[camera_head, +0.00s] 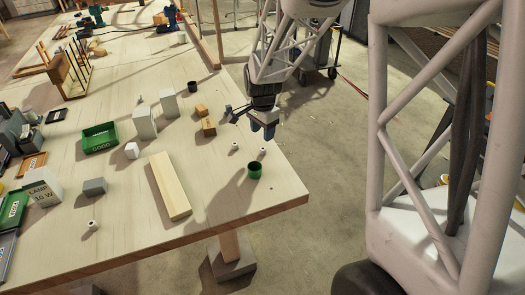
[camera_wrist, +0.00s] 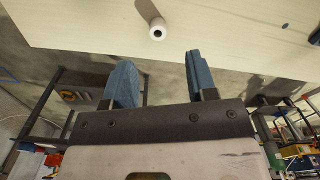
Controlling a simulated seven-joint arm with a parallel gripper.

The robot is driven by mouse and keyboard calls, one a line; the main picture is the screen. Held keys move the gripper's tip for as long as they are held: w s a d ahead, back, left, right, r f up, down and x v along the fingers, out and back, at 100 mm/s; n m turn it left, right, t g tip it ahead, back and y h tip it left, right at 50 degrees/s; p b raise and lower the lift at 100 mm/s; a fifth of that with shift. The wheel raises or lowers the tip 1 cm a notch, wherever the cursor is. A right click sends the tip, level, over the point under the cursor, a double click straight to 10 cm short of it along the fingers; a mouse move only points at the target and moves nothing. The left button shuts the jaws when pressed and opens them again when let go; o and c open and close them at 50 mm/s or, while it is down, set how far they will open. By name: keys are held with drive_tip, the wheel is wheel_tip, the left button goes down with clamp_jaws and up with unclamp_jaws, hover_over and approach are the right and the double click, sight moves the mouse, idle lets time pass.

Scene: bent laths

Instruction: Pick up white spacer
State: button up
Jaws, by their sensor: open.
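Two small white spacers stand near the table's right edge in the head view, one (camera_head: 235,147) to the left and one (camera_head: 262,152) to the right. A third white spacer (camera_head: 92,225) is near the front left. My gripper (camera_head: 263,128) is over the right edge of the table, above and behind the two spacers. The wrist view shows my gripper (camera_wrist: 158,72) with its blue fingers apart and nothing between them. A white spacer (camera_wrist: 157,29) with a dark hole in its end is beyond the fingertips, apart from them. I cannot tell which spacer this is.
A green cup (camera_head: 254,169) stands near the two spacers. A long pale wood block (camera_head: 170,186), orange blocks (camera_head: 208,127) and a black cup (camera_head: 193,86) are to the left. A green bin (camera_head: 100,138) is farther left.

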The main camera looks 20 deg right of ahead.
sight(263, 149)
drive_tip(key=shift+f, duration=1.15)
drive_tip(key=shift+s+f, duration=0.15)
drive_tip(key=shift+f, duration=2.45)
clamp_jaws()
